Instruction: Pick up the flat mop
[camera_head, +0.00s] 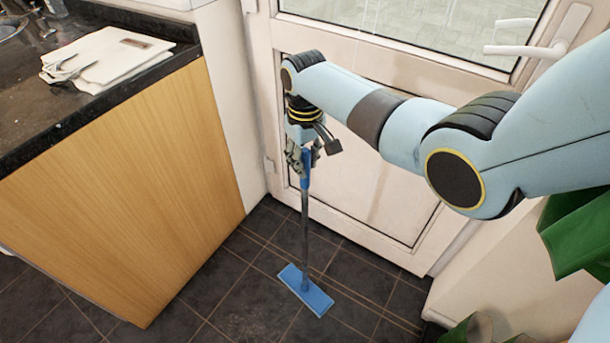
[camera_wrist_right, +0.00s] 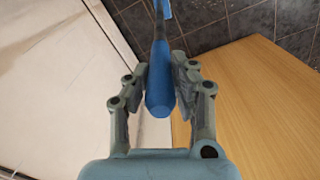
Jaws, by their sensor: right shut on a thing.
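The flat mop (camera_head: 305,232) stands nearly upright in the head view, its blue flat head (camera_head: 305,290) at the dark tiled floor in front of the door. Whether the head touches the tiles is hard to tell. My right gripper (camera_head: 304,160) is shut on the blue grip at the top of the mop's handle. In the right wrist view the blue grip (camera_wrist_right: 160,92) sits between the two fingers of my right gripper (camera_wrist_right: 162,85), and the pole runs away toward the floor. My left gripper is not in view.
A wooden cabinet (camera_head: 140,180) with a black granite top stands to the left, with folded cloth bags (camera_head: 105,58) on it. A white glazed door (camera_head: 365,175) is close behind the mop. Green things (camera_head: 578,235) are at the right edge. Floor around the mop head is clear.

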